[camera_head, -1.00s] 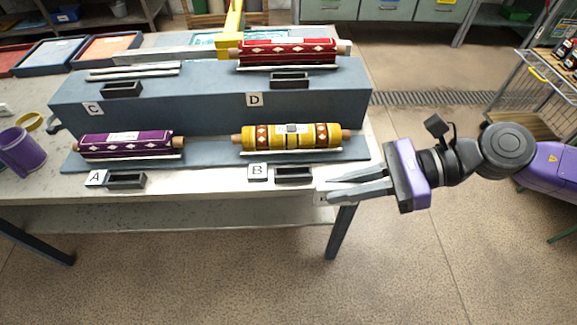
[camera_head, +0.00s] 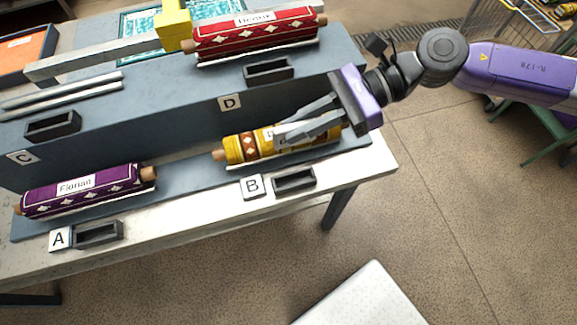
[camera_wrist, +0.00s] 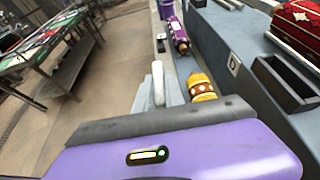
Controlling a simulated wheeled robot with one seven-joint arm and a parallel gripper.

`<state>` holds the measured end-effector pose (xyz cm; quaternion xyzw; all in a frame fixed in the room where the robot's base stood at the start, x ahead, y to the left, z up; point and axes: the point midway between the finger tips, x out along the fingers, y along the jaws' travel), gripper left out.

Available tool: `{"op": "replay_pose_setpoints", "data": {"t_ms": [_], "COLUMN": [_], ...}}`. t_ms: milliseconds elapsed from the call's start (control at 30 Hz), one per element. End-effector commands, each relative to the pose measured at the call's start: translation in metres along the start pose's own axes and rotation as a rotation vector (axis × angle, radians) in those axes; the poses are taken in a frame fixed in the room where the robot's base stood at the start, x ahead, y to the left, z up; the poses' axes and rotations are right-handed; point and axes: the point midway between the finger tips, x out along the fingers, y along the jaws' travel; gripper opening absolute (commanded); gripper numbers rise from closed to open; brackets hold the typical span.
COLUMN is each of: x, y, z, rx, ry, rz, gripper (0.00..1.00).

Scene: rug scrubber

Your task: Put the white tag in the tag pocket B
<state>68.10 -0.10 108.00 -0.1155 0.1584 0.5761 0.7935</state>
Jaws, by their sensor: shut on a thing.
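My gripper (camera_head: 277,137) is shut on the white tag (camera_wrist: 158,82), a thin pale piece between the fingers in the wrist view. In the head view the fingers largely hide it. The fingers point left and overlap the right half of the yellow rug roll (camera_head: 235,149); whether they touch it I cannot tell. Tag pocket B (camera_head: 295,180) is a small dark open-topped box on the front edge, beside the white B plate (camera_head: 252,187). It looks empty and lies below the fingers in the picture, apart from them.
A purple roll (camera_head: 110,186) and pocket A (camera_head: 98,235) are at the left front. The raised step carries a red roll (camera_head: 215,43), pocket D (camera_head: 269,70) and pocket C (camera_head: 52,125). Grey bars lie at the left. Open floor lies right of the bench.

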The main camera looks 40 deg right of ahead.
Motion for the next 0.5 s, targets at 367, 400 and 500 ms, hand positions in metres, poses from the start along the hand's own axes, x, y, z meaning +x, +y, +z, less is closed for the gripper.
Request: {"op": "replay_pose_setpoints", "data": {"t_ms": [367,400,500], "x": [0.036,0.040,0.048], "y": [0.000,0.001,0.000], "z": [-0.083,-0.092,-0.112], "rx": [0.006,0.005,0.005], "ry": [-0.002,-0.002,-0.001], "rz": [0.000,0.000,0.000], "gripper": [0.00,0.00,0.00]}}
